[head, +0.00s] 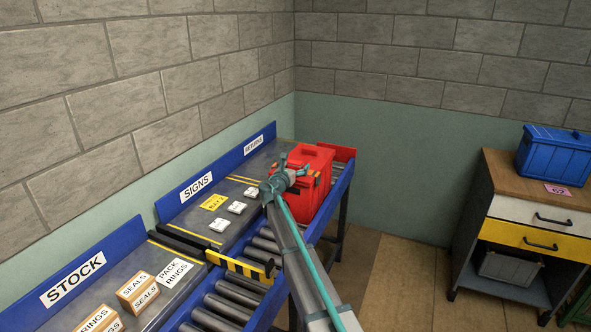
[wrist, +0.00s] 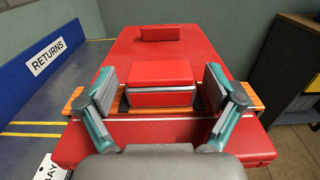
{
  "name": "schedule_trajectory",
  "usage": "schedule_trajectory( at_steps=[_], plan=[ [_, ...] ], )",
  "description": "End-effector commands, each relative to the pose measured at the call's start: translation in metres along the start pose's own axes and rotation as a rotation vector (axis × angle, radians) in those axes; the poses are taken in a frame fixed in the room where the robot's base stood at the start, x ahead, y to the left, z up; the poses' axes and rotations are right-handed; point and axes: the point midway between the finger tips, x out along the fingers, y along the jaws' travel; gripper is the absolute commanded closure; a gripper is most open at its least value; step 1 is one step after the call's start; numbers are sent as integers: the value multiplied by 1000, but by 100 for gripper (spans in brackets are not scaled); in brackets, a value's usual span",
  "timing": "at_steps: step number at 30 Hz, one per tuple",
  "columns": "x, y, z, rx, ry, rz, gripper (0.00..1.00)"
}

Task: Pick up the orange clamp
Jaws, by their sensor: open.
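A flat orange bar, apparently the orange clamp (wrist: 249,95), lies across the top of the red box (wrist: 125,50) in the wrist view. A red block (wrist: 158,72) sits at its middle, between dark pads; I cannot tell whether this block belongs to the bar or the box. My gripper (wrist: 161,88) is open, with one teal-grey finger on each side of the block. The fingers hide parts of the bar, and I cannot tell whether they touch it. In the head view my gripper (head: 284,170) is over the red box (head: 312,160), hiding part of its top.
The red box stands at the far end of a blue-sided bench with rollers (head: 236,290). White blocks (head: 236,207) and a yellow sign (head: 214,202) lie nearby. A blue wall panel (wrist: 45,65) stands left. A cabinet (head: 530,190) with a blue bin (head: 553,152) is at right, across open floor.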

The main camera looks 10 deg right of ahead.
Motion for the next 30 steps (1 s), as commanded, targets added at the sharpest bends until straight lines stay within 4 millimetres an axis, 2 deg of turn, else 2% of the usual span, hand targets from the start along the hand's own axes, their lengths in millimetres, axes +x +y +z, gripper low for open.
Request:
schedule_trajectory(
  at_steps=[3, 4, 16, 25, 30],
  plan=[
    [-1, 0, 0, 0, 0, 0, 8],
    [-1, 0, 0, 0, 0, 0, 12],
    [-1, 0, 0, 0, 0, 0, 78],
    [-1, 0, 1, 0, -1, -1, 79],
    [0, 0, 9, 1, -1, -1, 79]
  ],
)
